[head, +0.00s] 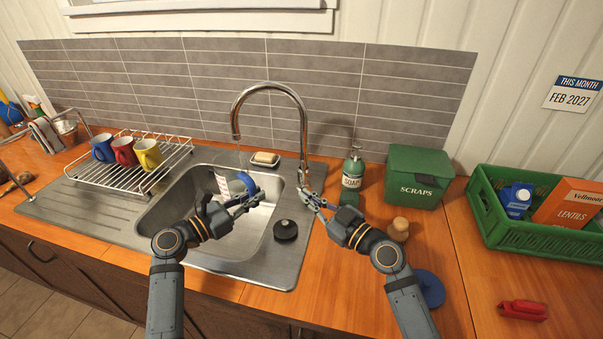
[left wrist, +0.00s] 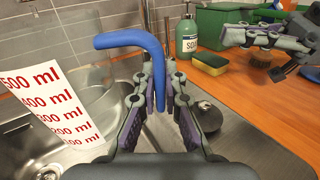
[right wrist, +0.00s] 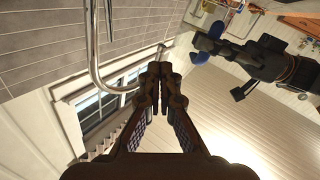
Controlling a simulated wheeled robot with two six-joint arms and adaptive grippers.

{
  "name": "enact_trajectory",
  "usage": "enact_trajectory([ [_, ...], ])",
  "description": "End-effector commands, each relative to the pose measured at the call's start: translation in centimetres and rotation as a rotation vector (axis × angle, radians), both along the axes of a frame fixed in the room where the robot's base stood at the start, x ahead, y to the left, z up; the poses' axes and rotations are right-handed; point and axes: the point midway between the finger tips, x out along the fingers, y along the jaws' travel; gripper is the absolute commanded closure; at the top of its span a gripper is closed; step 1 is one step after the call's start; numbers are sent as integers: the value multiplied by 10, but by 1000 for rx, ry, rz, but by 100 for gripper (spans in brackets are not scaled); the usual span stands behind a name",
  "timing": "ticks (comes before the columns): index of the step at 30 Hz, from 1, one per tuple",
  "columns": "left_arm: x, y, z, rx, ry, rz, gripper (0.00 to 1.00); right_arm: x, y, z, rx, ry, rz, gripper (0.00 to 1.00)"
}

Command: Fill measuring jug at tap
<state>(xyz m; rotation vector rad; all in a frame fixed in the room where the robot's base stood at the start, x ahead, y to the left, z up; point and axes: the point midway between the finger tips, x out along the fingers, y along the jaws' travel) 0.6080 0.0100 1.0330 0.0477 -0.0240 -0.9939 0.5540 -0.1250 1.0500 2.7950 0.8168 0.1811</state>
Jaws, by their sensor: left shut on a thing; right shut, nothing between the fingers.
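The clear measuring jug (head: 222,183) is in the sink basin under the spout of the tap (head: 270,86). Its red-and-white scale label (left wrist: 62,108) faces my left wrist view. My left gripper (head: 243,203) is shut on the jug's blue handle (left wrist: 125,39). My right gripper (head: 309,196) is shut and empty, close to the tap's base. I cannot tell whether it touches the tap. The tap's curved pipe also shows in the right wrist view (right wrist: 92,50).
A soap bottle (head: 353,176) and green scraps bin (head: 417,178) stand right of the tap. A black round object (head: 286,230) sits on the sink's right rim. A rack (head: 120,178) with mugs stands left. A green crate (head: 515,236) is at the right.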

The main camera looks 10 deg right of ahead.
Motion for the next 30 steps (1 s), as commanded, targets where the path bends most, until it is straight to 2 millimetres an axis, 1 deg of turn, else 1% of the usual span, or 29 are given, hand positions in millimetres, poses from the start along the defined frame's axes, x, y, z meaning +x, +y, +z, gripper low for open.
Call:
enact_trajectory([
  [1,0,0,2,-1,-4,0,100,1,2,1,-150,-84,-22,100],
  [2,0,0,2,-1,-4,0,100,2,2,2,-254,-139,-35,100],
  [3,0,0,2,-1,-4,0,100,3,3,1,-394,-208,-52,100],
  [6,0,0,2,-1,-4,0,100,7,2,1,-716,-360,-85,100],
  [9,0,0,2,-1,-4,0,100,9,1,1,-976,-474,-104,100],
  [12,0,0,2,-1,-4,0,100,11,-1,0,-1160,-549,-112,100],
  [16,0,0,2,-1,-4,0,100,12,-3,0,-1278,-595,-115,100],
  [20,0,0,2,-1,-4,0,100,12,-3,0,-1303,-604,-115,100],
  [23,0,0,2,-1,-4,0,100,16,-2,0,-1300,-603,-117,100],
  [26,0,0,2,-1,-4,0,100,28,3,0,-1297,-603,-118,100],
  [30,0,0,2,-1,-4,0,100,54,16,-2,-1293,-604,-117,100],
])
